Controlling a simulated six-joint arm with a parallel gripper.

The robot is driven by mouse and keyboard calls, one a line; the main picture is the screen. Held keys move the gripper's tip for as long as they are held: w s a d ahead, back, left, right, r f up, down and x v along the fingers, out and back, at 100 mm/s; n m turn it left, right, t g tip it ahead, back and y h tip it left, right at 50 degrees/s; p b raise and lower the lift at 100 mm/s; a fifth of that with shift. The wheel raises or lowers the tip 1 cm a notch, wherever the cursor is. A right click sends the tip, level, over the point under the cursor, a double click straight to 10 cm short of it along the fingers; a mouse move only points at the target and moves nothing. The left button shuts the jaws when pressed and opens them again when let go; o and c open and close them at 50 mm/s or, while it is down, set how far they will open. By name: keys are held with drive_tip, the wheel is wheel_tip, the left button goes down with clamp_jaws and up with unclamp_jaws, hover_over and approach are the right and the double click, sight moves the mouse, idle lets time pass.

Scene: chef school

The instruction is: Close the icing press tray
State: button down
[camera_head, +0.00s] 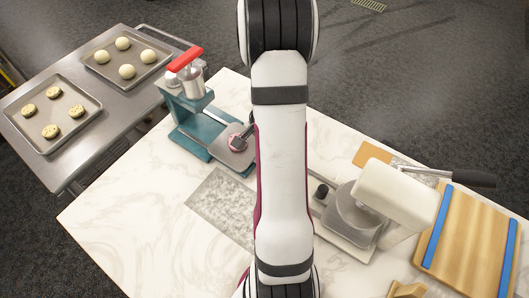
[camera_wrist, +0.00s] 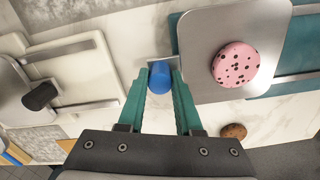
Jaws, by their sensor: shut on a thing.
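The icing press (camera_head: 190,105) is teal with a red lever and a metal cylinder, standing on the marble table left of my arm. Its flat metal tray (camera_wrist: 205,80) carries a pink-iced cookie (camera_wrist: 235,64) with dark specks. The cookie lies uncovered, and in the head view the tray (camera_head: 222,137) sits out to the right of the cylinder. The tray's blue handle (camera_wrist: 160,80) is between the green fingers of my gripper (camera_wrist: 161,74), which is shut on it. In the head view my arm hides most of the gripper and the handle.
A plain brown cookie (camera_wrist: 234,131) lies on the marble near the tray. A white press with a dark lever (camera_head: 395,195) and a wooden board (camera_head: 468,245) stand to the right. Baking sheets with cookies (camera_head: 50,112) and dough balls (camera_head: 125,58) are on a steel table at left.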

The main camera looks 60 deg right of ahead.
sight(227, 138)
idle(0.7)
drive_tip(key=w, duration=1.3)
drive_tip(key=shift+w+r, duration=0.1)
drive_tip(key=shift+w, duration=0.2)
drive_tip(key=c, duration=0.7)
unclamp_jaws()
drive_tip(key=shift+o, duration=0.6)
drive_tip(key=shift+s, duration=0.1)
wheel_tip(227, 138, up, 16)
